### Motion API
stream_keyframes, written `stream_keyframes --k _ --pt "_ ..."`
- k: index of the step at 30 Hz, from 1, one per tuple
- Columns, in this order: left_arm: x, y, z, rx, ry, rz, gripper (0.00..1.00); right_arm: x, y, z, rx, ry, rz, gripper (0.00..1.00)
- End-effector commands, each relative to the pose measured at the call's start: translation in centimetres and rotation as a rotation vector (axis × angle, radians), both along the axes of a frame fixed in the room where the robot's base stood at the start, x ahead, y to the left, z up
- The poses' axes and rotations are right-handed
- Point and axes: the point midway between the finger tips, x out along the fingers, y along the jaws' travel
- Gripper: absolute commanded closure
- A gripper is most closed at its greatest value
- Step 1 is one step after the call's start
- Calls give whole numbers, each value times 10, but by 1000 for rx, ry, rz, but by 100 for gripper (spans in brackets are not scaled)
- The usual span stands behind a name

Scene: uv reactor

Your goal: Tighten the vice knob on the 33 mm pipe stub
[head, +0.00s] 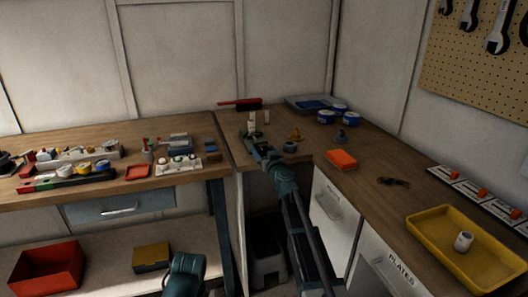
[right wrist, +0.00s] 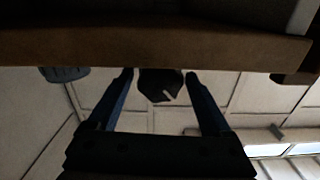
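A small vice (head: 252,128) with a pale upright part stands at the front edge of the corner bench in the head view. My right gripper (head: 256,143) is at that edge, just in front of and below it. In the right wrist view, the fingers of my right gripper (right wrist: 158,76) are apart, one on each side of a dark knob-like piece (right wrist: 160,86) below the bench edge (right wrist: 160,50). Narrow gaps show beside it. A short white pipe stub (head: 463,241) is in the yellow tray (head: 424,226); its size cannot be read.
Blue-and-white tins (head: 326,117), a red-handled brush (head: 240,103) and an orange box (head: 341,160) are on the bench. Another bench with many small parts is at left, with a red bin (head: 47,268) on its lower shelf. White cabinets (head: 333,208) front the right bench.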

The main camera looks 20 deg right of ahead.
Motion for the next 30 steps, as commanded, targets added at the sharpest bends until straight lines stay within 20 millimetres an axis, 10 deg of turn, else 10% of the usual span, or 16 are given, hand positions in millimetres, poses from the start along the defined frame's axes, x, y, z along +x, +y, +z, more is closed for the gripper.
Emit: stream_keyframes --k 12,30 --pt "0 0 0 0 0 0 56 0 0 0 0 0 0 91" --pt "0 0 0 0 0 0 56 0 0 0 243 8 1 91"
